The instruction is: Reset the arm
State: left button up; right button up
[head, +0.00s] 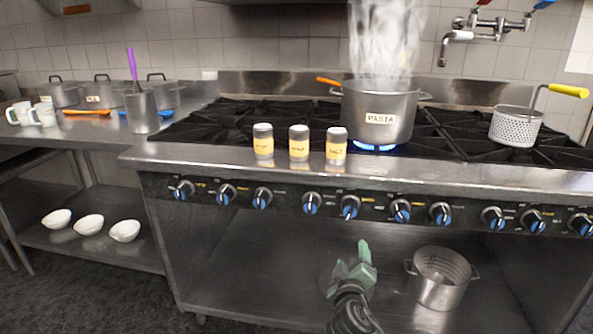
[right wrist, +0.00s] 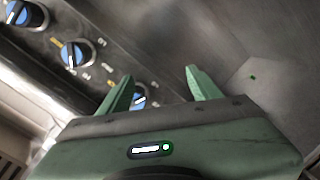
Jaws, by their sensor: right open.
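My right gripper (head: 362,262) shows in the head view in front of the stove's lower opening, below the knob panel. It is green, with its fingers pointing up. In the right wrist view its two green fingers (right wrist: 160,84) stand apart with nothing between them, and stove knobs (right wrist: 76,54) show beyond them. My left gripper is in neither view.
A steaming pot labelled PASTA (head: 380,115) stands on a lit blue burner. Three shakers (head: 299,143) stand on the stove's front ledge. A strainer basket (head: 516,127) sits at right. A pot (head: 441,278) stands on the lower shelf, right of my gripper. Bowls (head: 89,224) sit at lower left.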

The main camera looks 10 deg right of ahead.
jog(key=s+f+m+g+y, duration=0.35)
jog(key=s+f+g, duration=0.65)
jog(key=s+f, duration=1.95)
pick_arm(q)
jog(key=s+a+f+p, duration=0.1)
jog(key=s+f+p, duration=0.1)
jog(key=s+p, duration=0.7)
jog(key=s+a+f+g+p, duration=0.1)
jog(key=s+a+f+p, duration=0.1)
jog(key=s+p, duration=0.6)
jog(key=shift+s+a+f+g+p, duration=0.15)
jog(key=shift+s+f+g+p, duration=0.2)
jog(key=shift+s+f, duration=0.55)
pick_arm(e)
jog(key=s+d+f+g, duration=0.1)
jog(key=s+f, duration=0.2)
jog(key=s, duration=0.7)
jog(key=s+f+g, duration=0.2)
jog(key=s+f, duration=0.1)
jog(key=s, duration=0.7)
jog(key=s+d+f+m+g+y, duration=0.1)
jog(key=s+f, duration=0.2)
jog(key=s, duration=0.7)
jog(key=shift+d+f, duration=0.3)
jog(key=shift+f, duration=0.1)
